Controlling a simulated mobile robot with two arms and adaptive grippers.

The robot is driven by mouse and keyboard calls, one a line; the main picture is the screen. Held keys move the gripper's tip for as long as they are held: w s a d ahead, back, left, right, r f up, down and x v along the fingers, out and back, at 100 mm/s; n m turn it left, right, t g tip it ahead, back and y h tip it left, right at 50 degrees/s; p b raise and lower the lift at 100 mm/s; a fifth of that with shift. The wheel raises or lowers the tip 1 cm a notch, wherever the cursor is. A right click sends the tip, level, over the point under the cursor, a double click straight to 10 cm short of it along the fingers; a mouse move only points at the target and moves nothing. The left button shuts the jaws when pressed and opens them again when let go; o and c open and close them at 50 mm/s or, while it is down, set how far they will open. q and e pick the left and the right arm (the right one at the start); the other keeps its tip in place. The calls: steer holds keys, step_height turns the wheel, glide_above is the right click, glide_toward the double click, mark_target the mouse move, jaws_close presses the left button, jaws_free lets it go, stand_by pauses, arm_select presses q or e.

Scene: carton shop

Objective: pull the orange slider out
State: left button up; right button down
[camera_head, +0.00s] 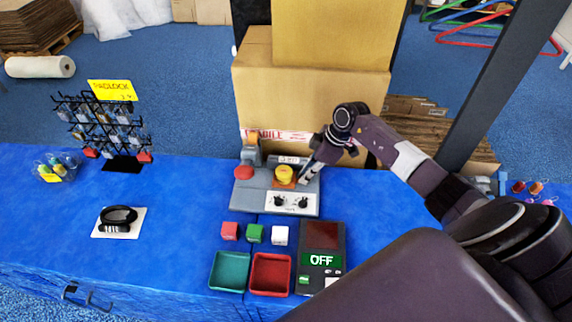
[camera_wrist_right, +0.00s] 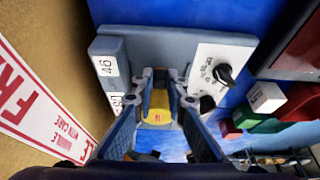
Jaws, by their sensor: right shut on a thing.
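A grey control panel (camera_head: 262,200) stands on the blue table. A yellow knob (camera_head: 284,172) with orange around its base sits at its right rear. My right gripper (camera_head: 304,176) reaches down at the panel's right edge, just right of the yellow knob. In the right wrist view its fingers (camera_wrist_right: 161,78) are close together over the panel, with yellow showing between them (camera_wrist_right: 159,105). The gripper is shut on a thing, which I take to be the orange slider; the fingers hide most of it. My left gripper is not in view.
A red button (camera_head: 243,172), an orange-topped lever (camera_head: 253,138) and black dials (camera_head: 291,202) are also on the panel. Cartons (camera_head: 310,95) stand close behind. Small cubes (camera_head: 255,233), two trays (camera_head: 270,274) and a display (camera_head: 321,240) reading OFF lie in front.

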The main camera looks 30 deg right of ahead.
steer(key=shift+s+d+r, duration=0.15)
steer(key=shift+s+d, duration=0.2)
steer(key=shift+d, duration=0.15)
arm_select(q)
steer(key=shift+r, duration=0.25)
arm_select(e)
steer(key=c, duration=1.9)
jaws_free()
steer(key=shift+s+d, duration=0.1)
steer(key=shift+d, duration=0.05)
steer(key=shift+c, duration=0.2)
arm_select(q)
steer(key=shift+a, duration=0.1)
arm_select(e)
steer(key=v, duration=1.1)
steer(key=shift+s+r, duration=0.2)
steer(key=shift+r, duration=0.15)
